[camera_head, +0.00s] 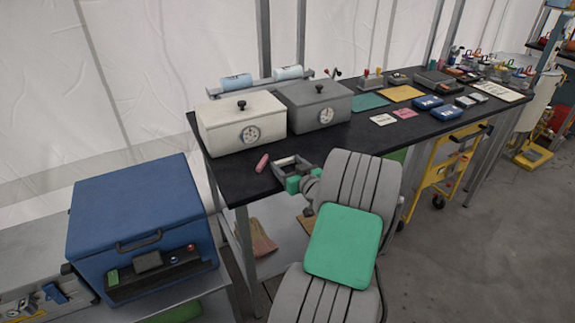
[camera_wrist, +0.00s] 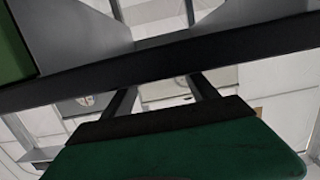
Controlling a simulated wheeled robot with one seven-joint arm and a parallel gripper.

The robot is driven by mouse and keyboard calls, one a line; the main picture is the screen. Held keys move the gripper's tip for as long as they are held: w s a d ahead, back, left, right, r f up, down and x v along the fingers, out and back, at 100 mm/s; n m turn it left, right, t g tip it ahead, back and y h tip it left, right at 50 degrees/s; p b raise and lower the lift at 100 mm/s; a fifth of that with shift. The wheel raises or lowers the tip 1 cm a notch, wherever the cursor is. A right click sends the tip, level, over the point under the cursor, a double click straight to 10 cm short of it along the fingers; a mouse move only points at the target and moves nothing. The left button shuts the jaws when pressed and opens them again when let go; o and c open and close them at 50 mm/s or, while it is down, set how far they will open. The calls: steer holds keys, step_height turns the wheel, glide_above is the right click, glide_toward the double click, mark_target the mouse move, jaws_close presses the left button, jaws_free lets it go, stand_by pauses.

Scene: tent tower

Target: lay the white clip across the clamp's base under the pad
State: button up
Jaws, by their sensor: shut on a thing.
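My gripper (camera_head: 287,165) is over the near left edge of the black table in the head view. In the wrist view its two dark fingers (camera_wrist: 160,92) stand a little apart beyond the green wrist part. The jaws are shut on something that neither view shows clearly. I cannot make out the white clip for certain in either view.
A pink cylinder (camera_head: 262,163) lies just left of my gripper. A white box (camera_head: 242,122) and a grey box (camera_head: 315,105), both with dials, stand behind it on the black table (camera_head: 232,180). A blue case (camera_head: 140,225) stands at the left.

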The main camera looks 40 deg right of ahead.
steer(key=shift+f, duration=0.2)
steer(key=o, duration=1.3)
steer(key=shift+r, duration=0.15)
